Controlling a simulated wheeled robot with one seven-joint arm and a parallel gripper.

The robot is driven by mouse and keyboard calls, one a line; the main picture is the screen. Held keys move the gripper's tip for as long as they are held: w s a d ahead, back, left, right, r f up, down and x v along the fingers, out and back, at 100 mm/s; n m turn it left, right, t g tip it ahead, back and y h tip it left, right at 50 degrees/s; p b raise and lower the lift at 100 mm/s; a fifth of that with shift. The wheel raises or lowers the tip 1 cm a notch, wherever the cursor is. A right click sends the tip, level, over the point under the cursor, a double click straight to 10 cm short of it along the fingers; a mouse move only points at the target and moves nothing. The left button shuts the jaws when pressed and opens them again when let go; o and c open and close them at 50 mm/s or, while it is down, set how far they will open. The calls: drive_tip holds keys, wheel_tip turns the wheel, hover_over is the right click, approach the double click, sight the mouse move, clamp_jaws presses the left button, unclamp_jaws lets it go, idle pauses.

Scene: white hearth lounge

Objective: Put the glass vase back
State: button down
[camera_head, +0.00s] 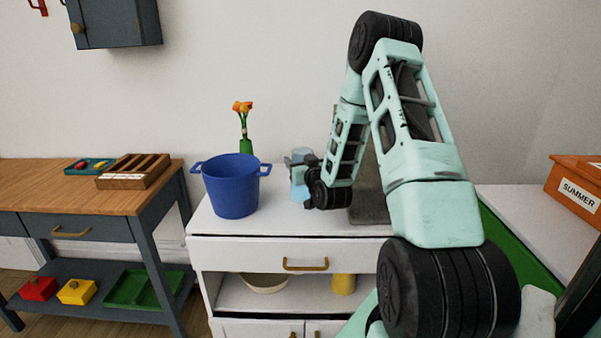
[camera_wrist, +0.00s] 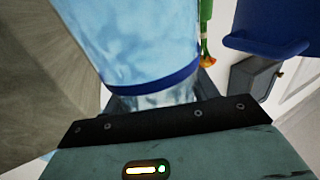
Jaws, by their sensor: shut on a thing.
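The glass vase (camera_head: 299,191) is pale blue and stands at or just above the white cabinet top, right of a blue bucket; whether it touches the top I cannot tell. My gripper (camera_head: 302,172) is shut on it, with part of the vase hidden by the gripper. In the wrist view the vase (camera_wrist: 130,45) fills the upper middle, pale blue with a dark blue band near my gripper (camera_wrist: 160,103).
The blue bucket (camera_head: 232,187) stands close on the left, with a green vase of orange flowers (camera_head: 246,146) behind it. A grey upright block (camera_head: 368,207) stands close on the right, partly behind my arm. The white cabinet top (camera_head: 290,222) is clear in front.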

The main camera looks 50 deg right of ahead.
drive_tip(key=shift+f, duration=1.55)
drive_tip(key=shift+f, duration=0.2)
drive_tip(key=shift+c, duration=2.2)
unclamp_jaws()
drive_tip(key=shift+r, duration=0.15)
